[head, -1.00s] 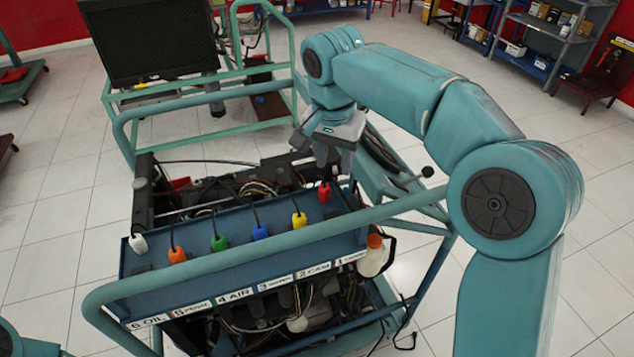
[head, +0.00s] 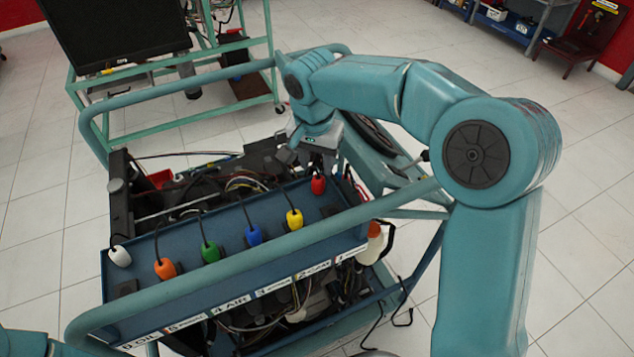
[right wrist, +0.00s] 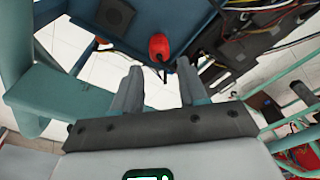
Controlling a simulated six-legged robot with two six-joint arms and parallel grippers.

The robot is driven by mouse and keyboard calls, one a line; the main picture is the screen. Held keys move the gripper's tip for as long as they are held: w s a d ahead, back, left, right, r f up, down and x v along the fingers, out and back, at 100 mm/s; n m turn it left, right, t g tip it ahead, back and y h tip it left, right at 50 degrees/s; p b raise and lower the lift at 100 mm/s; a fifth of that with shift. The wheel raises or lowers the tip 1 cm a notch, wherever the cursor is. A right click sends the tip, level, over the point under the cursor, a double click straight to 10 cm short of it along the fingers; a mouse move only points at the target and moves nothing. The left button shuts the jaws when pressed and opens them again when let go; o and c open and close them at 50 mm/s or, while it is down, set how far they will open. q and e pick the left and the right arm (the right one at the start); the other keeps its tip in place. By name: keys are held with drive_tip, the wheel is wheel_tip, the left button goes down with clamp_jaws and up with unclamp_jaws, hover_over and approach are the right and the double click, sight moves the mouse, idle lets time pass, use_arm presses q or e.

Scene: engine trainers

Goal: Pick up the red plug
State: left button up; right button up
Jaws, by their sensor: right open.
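The red plug (head: 318,184) stands at the right end of a row of coloured plugs on the blue panel (head: 150,258). My right gripper (head: 318,163) is open just above and behind it in the head view. In the right wrist view the red plug (right wrist: 159,47) lies just beyond the two open fingertips, roughly centred between them, with its dark cable in front. The jaws (right wrist: 158,68) are empty, and no contact with the plug shows. Only a bit of my left arm shows at the lower left; its gripper is out of view.
Yellow (head: 294,219), blue (head: 254,234), green (head: 210,251), orange (head: 165,268) and white (head: 120,256) plugs share the panel. A teal tube rail (head: 250,258) crosses in front. A white bottle with an orange cap (head: 374,243) hangs at the right. Engine parts and cables lie behind.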

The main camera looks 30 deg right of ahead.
sight(318, 178)
drive_tip(key=f, duration=0.7)
drive_tip(key=shift+w+d+f+p, duration=0.2)
drive_tip(key=shift+d+f+p, duration=0.1)
drive_tip(key=shift+p, duration=0.1)
drive_tip(key=shift+r, duration=0.1)
drive_tip(key=shift+s, duration=0.1)
clamp_jaws()
